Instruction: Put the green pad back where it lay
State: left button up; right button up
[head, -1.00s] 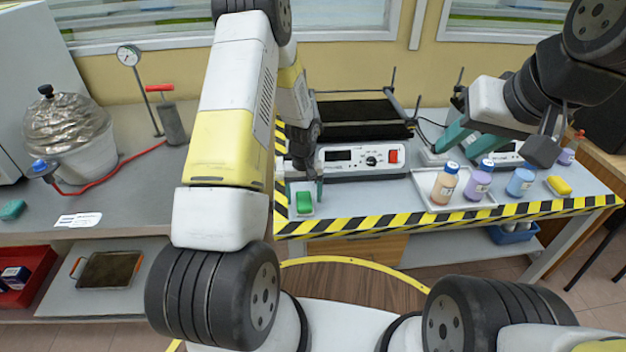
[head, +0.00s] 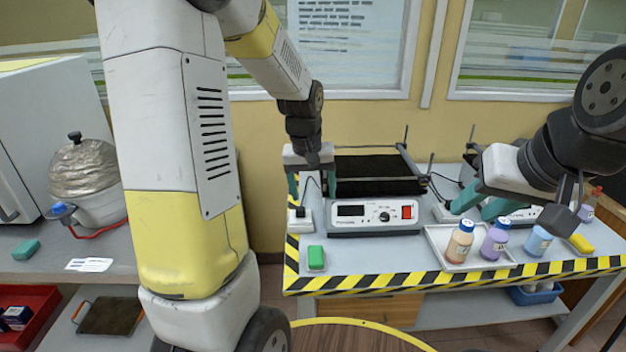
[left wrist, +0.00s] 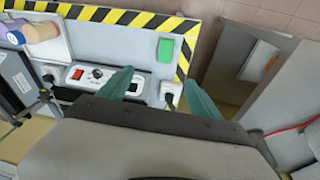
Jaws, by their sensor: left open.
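The green pad (head: 316,257) lies flat on the grey table top near its front left corner, just inside the striped edge. It also shows in the left wrist view (left wrist: 166,50), beyond the fingertips and clear of them. My left gripper (head: 311,190) is open and empty, raised above the table behind the pad. Its two teal fingers are spread apart in the left wrist view (left wrist: 158,88). My right gripper (head: 474,210) is at the right, above the table behind the bottles, with its teal fingers apart and nothing seen between them.
A hotplate-like device (head: 374,216) stands right of the pad. A white tray (head: 435,236) with bottles and a yellow pad (head: 581,243) are further right. A teal block (head: 26,249) lies on the left counter. The table around the green pad is clear.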

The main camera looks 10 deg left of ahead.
pick_arm(q)
jog(key=s+d+r+m+t, duration=0.1)
jog(key=s+r+t, duration=0.1)
jog(key=s+r, duration=0.5)
jog(key=s+r+m+t+h, duration=0.1)
jog(key=s+r+t, duration=0.1)
jog(key=s+r, duration=0.5)
jog(key=s, duration=0.5)
jog(key=shift+d+m+h, duration=0.3)
jog(key=shift+d+m, duration=0.1)
